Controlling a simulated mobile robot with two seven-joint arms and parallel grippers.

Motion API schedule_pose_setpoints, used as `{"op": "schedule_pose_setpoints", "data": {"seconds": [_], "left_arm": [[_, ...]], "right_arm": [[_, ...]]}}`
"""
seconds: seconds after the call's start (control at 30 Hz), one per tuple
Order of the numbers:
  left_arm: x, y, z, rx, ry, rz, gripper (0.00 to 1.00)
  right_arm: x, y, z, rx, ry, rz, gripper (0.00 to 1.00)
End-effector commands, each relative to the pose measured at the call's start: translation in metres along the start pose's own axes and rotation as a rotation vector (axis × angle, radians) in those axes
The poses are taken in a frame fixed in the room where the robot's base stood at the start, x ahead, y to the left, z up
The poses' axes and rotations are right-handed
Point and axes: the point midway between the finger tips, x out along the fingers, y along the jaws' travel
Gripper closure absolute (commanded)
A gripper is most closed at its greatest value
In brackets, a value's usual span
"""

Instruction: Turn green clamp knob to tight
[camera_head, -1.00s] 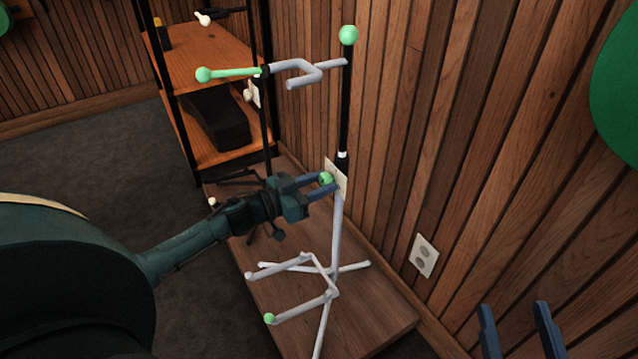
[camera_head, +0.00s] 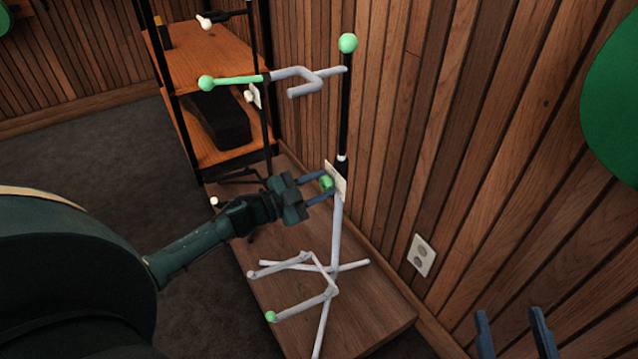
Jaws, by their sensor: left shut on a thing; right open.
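The green clamp knob (camera_head: 326,183) sits on the upright pole of a stand, in front of a pale plate (camera_head: 337,178). My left gripper (camera_head: 322,186) reaches in from the left and is shut on the knob, one finger on each side of it. The stand (camera_head: 337,235) has a black upper pole, grey lower tube and legs, a forked yoke at the top and green ball ends. My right gripper (camera_head: 514,335) shows only its two fingertips at the bottom right, open and empty.
The stand is on a low wooden platform (camera_head: 375,320) against a wood-plank wall. A wooden shelf unit (camera_head: 200,60) with a black case (camera_head: 218,120) stands behind at left. A wall outlet (camera_head: 421,255) is at right. A green shape (camera_head: 612,120) is at the right edge.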

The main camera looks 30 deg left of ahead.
Motion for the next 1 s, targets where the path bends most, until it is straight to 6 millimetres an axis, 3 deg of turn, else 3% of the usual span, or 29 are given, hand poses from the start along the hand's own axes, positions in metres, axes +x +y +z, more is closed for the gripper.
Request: {"op": "schedule_pose_setpoints", "data": {"seconds": [0.5,1.0], "left_arm": [[-0.0006,-0.0007,0.0006,0.424,-0.001,0.000,0.89],[-0.0006,-0.0006,0.0004,0.570,-0.001,0.001,0.89]], "right_arm": [[0.0003,-0.0002,-0.0008,-0.001,0.003,0.001,0.50],[0.0009,-0.0014,-0.0011,0.005,0.005,-0.001,0.50]]}}
